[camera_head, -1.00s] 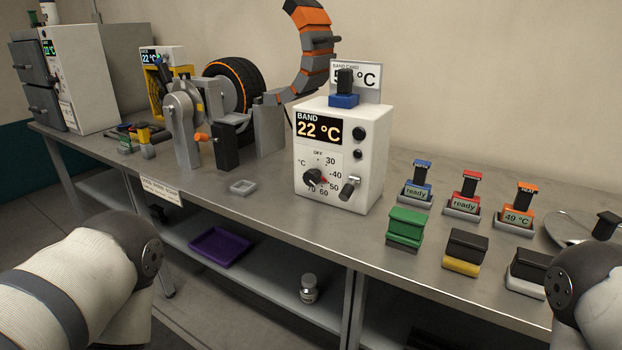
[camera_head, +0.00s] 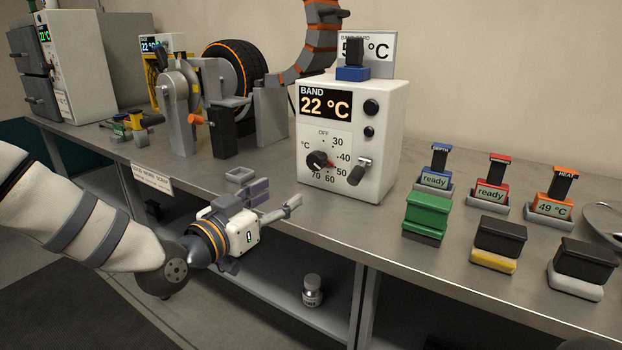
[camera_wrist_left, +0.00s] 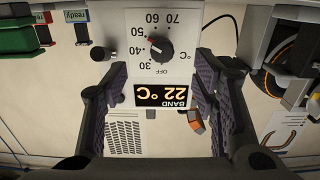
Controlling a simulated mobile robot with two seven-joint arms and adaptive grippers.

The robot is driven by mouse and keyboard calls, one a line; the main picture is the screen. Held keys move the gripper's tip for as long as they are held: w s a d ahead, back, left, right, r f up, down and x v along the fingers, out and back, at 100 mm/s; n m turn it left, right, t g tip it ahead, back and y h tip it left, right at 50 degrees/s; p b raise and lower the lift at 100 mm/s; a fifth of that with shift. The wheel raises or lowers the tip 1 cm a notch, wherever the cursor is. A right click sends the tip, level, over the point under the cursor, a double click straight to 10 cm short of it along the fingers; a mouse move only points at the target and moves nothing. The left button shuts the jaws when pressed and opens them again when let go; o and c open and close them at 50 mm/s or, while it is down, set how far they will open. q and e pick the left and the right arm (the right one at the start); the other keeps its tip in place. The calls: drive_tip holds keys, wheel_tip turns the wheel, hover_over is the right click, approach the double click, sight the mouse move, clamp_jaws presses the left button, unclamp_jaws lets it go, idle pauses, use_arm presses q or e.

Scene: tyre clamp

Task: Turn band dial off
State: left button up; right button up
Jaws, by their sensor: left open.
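The white band unit (camera_head: 345,190) stands on the bench with a display reading BAND 22 °C. Its black band dial (camera_head: 319,160) has a red mark that points toward the lower right, near 50, away from the OFF label at the top. My left gripper (camera_head: 277,200) is open and empty at the bench's front edge, left of and below the dial and apart from it. In the left wrist view, which shows the unit upside down, the dial (camera_wrist_left: 161,47) lies ahead between the open fingers (camera_wrist_left: 163,70). My right gripper is out of view.
A small lever (camera_head: 358,172) sticks out right of the dial. A blue-based block (camera_head: 353,73) sits on top of the unit. A green block (camera_head: 425,213) and several small display stands are to the right.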

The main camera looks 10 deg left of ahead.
sight(313, 164)
use_arm(q)
drive_tip(key=x, duration=0.3)
drive_tip(key=r+b+x, duration=0.1)
drive_tip(key=x, duration=0.7)
drive_tip(key=shift+w+a+r, duration=0.1)
drive_tip(key=shift+w+r, duration=0.2)
drive_tip(key=shift+r, duration=0.05)
drive_tip(key=shift+w+d+r, duration=0.1)
drive_tip(key=shift+w+d, duration=0.15)
drive_tip(key=shift+w, duration=0.2)
drive_tip(key=c, duration=1.2)
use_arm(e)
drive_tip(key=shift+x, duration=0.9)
